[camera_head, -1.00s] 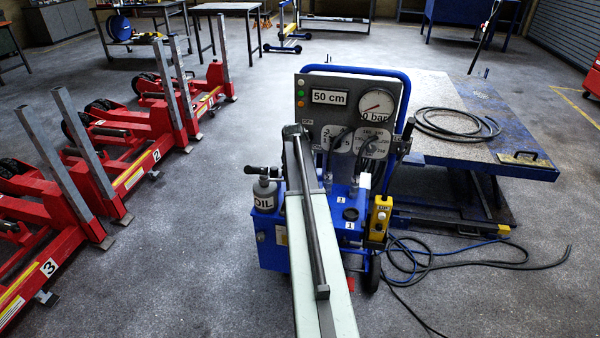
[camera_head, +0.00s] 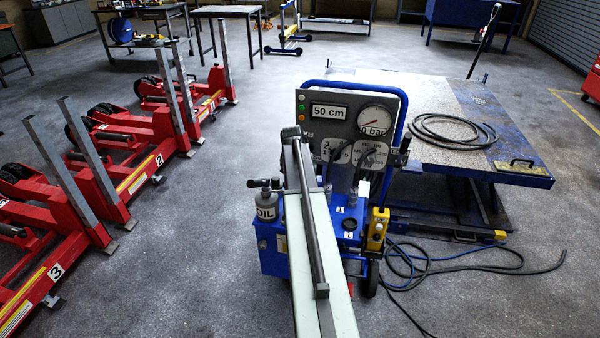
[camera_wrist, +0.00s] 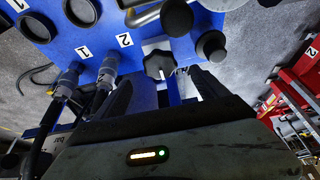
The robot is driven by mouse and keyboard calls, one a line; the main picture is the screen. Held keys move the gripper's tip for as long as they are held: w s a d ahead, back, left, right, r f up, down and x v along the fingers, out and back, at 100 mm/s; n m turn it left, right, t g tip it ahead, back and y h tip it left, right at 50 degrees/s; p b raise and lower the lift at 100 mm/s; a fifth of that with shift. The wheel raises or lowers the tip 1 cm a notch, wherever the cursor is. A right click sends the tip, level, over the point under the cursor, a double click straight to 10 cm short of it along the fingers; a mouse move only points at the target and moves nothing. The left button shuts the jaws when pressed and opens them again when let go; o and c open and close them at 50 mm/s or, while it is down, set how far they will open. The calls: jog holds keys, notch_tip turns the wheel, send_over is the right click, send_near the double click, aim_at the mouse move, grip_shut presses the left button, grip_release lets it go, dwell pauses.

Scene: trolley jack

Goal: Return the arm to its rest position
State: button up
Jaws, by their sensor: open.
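My arm (camera_head: 322,245) extends forward from the bottom of the head view, over the blue hydraulic unit (camera_head: 272,255). Its far end hides my gripper in that view. In the wrist view my gripper (camera_wrist: 163,92) is open, with dark fingers apart and nothing seen between them. Just beyond the fingers are a black star knob (camera_wrist: 158,65) and the unit's blue top, marked 1 and 2. I cannot tell whether a finger touches the knob. The unit's panel (camera_head: 352,125) shows "50 cm", and its gauge (camera_head: 376,120) reads 0 bar.
An oil can (camera_head: 267,207) stands left of my arm; a yellow pendant (camera_head: 378,228) hangs right. Loose hoses (camera_head: 440,265) lie on the floor at right. A lift table (camera_head: 500,150) stands behind. Red column lifts (camera_head: 110,180) line the left, with clear floor between.

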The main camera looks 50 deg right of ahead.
jog(key=shift+a+r, duration=0.25)
jog(key=shift+r, duration=0.3)
